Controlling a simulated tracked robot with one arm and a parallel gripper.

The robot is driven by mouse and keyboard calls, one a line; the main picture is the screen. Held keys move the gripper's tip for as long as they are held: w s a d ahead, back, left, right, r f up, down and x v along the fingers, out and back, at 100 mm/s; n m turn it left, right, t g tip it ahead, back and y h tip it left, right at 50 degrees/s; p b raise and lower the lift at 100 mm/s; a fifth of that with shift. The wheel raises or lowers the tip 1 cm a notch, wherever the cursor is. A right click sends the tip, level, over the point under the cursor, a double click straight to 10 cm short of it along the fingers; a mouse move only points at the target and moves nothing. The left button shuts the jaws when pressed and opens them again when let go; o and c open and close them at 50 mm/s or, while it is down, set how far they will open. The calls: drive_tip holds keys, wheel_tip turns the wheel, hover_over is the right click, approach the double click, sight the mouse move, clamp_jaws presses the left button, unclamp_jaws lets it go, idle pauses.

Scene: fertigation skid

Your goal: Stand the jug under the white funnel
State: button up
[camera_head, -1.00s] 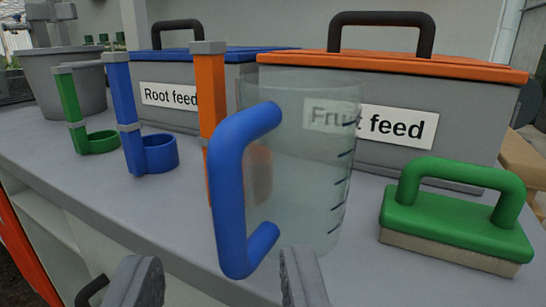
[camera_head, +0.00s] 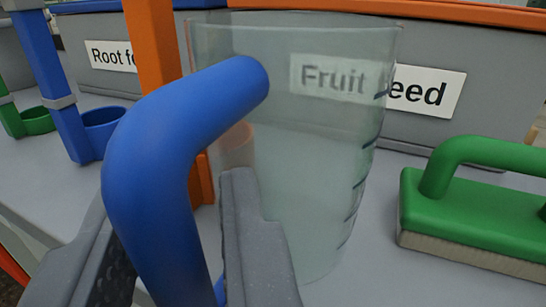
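The jug (camera_head: 310,170) is a clear measuring jug with dark marks and a blue handle (camera_head: 155,165). It stands upright on the grey bench, in front of the orange post and the "Fruit feed" box. My gripper (camera_head: 170,235) is open, with one finger on each side of the handle. The right finger is between the handle and the jug's body. I cannot tell whether either finger touches the handle. The white funnel is not in view.
A green brush (camera_head: 475,205) lies close to the right of the jug. An orange post (camera_head: 153,45), a blue holder (camera_head: 100,128) and a green holder (camera_head: 38,121) stand to the left. The grey Fruit feed box (camera_head: 440,125) stands behind.

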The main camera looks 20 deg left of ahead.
clamp_jaws()
drive_tip(key=shift+r, duration=0.1)
